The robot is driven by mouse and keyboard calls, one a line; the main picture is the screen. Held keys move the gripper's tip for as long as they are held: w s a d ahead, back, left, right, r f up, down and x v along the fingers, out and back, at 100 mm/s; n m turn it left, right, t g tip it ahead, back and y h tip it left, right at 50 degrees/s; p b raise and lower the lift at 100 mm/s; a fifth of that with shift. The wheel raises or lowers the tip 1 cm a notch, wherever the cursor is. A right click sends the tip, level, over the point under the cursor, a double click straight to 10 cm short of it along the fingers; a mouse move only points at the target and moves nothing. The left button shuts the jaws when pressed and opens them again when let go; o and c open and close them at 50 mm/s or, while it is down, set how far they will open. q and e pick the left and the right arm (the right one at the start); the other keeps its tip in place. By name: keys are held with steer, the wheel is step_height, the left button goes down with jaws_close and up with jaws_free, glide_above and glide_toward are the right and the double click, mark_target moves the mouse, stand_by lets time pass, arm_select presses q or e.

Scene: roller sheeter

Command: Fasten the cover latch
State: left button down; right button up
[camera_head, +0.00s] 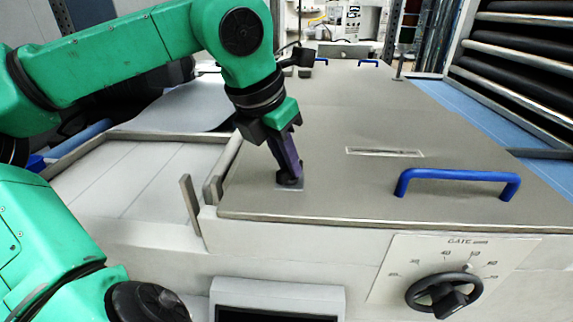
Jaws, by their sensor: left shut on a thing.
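The flat grey-beige cover (330,125) lies over the machine's top. A small dark latch knob (289,181) stands on a light plate near the cover's front left corner. My left gripper (288,168) reaches down from the upper left and is shut on this latch knob. The fingers hide much of the latch, and I cannot tell whether it is fastened. My right gripper is not in view.
A blue handle (458,180) stands up from the cover's front right. A gate dial (444,294) is on the front panel. An upright metal tab (190,204) stands left of the cover. Dark rollers (525,60) rise at the right. The cover's middle is clear.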

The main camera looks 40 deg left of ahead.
arm_select(q)
steer(key=n+y+b, duration=0.1)
steer(key=n, duration=0.3)
steer(key=shift+d+f+n+y+b, duration=0.1)
steer(key=shift+d+n+y+b, duration=0.05)
steer(key=shift+n+y+b, duration=0.2)
steer(key=shift+w+n+g+y+b, duration=0.1)
steer(key=shift+n+g+y+b, duration=0.45)
steer(key=shift+n, duration=0.9)
steer(key=c, duration=0.9)
jaws_free()
steer(key=shift+o, duration=0.2)
steer(key=p+v, duration=0.1)
steer(key=v, duration=1.4)
steer(key=shift+p, duration=0.4)
